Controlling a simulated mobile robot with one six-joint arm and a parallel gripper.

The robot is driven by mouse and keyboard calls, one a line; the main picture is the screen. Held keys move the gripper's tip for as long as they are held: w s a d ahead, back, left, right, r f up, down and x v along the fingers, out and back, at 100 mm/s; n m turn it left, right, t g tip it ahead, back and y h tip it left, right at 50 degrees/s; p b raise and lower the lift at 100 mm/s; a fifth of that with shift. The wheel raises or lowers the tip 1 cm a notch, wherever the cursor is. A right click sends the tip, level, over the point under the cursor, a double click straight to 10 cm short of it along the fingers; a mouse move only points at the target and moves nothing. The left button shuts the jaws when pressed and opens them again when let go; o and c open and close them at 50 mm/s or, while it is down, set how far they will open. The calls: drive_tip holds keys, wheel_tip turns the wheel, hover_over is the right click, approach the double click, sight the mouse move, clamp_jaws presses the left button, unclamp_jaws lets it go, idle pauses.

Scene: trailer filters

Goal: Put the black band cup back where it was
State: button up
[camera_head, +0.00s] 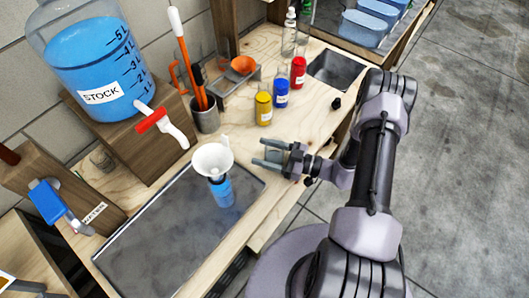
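I cannot make out a cup with a clear black band. A small clear cup (101,158) stands at the far left, beside the wooden block under the stock tank; no band colour shows on it. My gripper (260,153) is over the right part of the bench, pointing left, with its two fingers apart. A greyish patch shows between the fingers; I cannot tell whether it is a held clear cup or part of the gripper. A white funnel (212,159) sits in a bottle of blue liquid (221,191) on the grey tray (150,237), left of my gripper.
The stock tank (92,66) with its red-handled tap (153,119) stands at the back left. A dark tool holder (205,115) and yellow (263,107), blue (281,92) and red (299,71) bottles stand behind my gripper. A sink (336,69) is at the back right.

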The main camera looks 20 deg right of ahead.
drive_tip(key=shift+o, duration=0.6)
